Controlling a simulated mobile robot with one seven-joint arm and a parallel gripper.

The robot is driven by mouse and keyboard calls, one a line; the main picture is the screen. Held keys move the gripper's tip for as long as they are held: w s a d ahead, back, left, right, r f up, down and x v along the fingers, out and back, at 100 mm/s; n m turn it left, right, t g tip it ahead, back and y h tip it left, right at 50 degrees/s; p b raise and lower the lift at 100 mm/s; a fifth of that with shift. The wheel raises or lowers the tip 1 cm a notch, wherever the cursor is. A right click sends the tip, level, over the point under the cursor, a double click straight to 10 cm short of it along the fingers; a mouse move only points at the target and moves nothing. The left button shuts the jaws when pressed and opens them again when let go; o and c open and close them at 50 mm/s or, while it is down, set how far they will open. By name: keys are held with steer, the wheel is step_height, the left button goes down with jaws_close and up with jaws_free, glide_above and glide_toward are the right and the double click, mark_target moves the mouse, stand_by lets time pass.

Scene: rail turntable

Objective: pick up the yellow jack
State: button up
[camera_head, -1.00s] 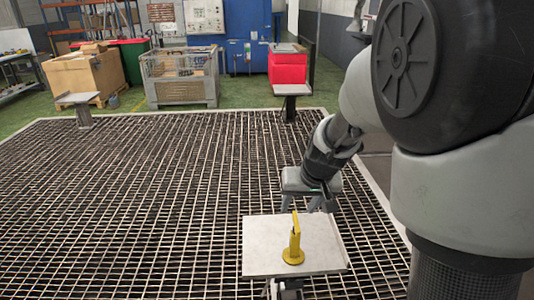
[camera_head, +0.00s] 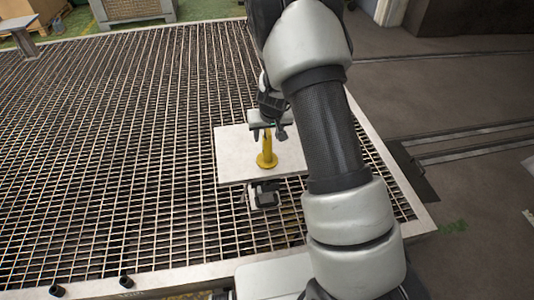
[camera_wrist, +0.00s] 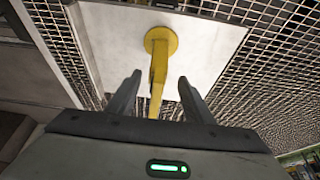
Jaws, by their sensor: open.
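The yellow jack (camera_head: 267,158) stands upright on a pale square plate (camera_head: 232,166) above the grating. It has a round base and a narrow upright body. My gripper (camera_head: 267,130) is at the upper part of the jack in the head view, where the arm partly covers the plate. In the wrist view my gripper (camera_wrist: 158,95) is open, with one finger on each side of the jack (camera_wrist: 160,62). The fingers look apart from the jack. The jack's top end is hidden behind the gripper body.
A metal grating (camera_head: 110,140) with a pale frame surrounds the plate. Another small plate on a post (camera_head: 17,24) stands at the far left. A mesh crate (camera_head: 135,10) is at the back. Rails (camera_head: 470,140) run along the floor at the right.

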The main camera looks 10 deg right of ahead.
mark_target(267, 150)
steer(key=shift+d+x, duration=0.2)
steer(key=shift+x, duration=2.85)
steer(key=shift+r, duration=0.1)
steer(key=shift+c, duration=0.4)
jaws_close()
steer(key=shift+w, duration=0.1)
